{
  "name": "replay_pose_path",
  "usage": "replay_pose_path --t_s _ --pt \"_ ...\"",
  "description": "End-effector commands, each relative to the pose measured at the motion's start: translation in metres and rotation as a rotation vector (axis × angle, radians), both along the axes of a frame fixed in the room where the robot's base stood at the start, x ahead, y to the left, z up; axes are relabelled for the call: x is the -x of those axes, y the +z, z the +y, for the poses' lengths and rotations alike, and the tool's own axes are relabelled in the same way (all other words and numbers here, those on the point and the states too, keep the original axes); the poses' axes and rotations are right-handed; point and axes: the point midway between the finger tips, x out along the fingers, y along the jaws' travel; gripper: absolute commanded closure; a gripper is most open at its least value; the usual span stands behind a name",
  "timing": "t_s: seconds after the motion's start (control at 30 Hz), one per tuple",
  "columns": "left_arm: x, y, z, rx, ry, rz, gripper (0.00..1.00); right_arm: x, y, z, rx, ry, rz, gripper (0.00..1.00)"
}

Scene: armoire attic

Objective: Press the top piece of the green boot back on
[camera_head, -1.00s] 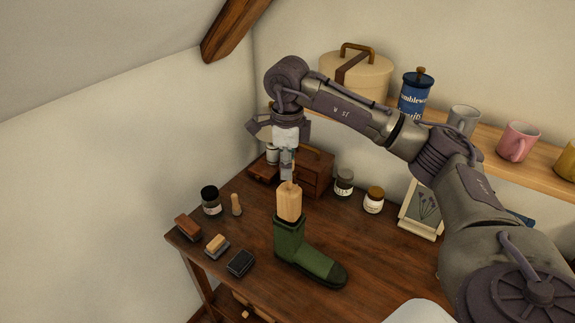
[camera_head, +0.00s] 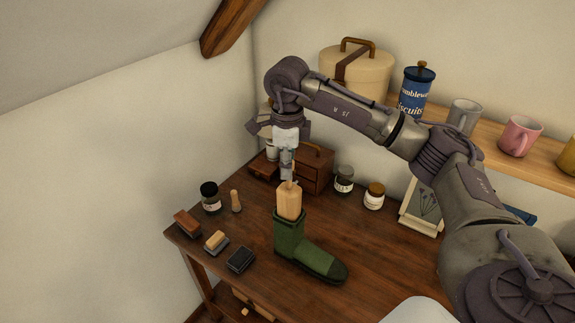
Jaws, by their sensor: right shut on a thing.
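The green boot (camera_head: 307,255) stands upright on the wooden table, its toe pointing to the lower right. A pale wooden piece (camera_head: 289,202) stands up out of the boot's shaft opening. My right gripper (camera_head: 288,178) points straight down and is shut at the top of this wooden piece. The fingertips and the grasped part are small, so the exact contact is hard to see. A separate green top piece is not clearly visible. My left gripper is not in view.
Two brushes (camera_head: 187,223) (camera_head: 216,242) and a dark pad (camera_head: 240,259) lie left of the boot. Jars (camera_head: 210,197) (camera_head: 344,178) (camera_head: 374,196) and a wooden drawer box (camera_head: 314,172) stand behind. A shelf (camera_head: 550,173) holds mugs. The table right of the boot is clear.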

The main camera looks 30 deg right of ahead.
Motion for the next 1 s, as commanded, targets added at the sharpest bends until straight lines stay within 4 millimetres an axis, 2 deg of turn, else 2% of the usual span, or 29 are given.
replay_pose_path --t_s 0.6,1.0 --pt "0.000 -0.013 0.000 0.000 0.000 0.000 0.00 0.000 -0.019 0.000 0.000 0.000 0.000 1.00" --pt "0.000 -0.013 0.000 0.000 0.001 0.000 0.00 0.000 -0.019 0.000 0.000 0.000 0.000 1.00"
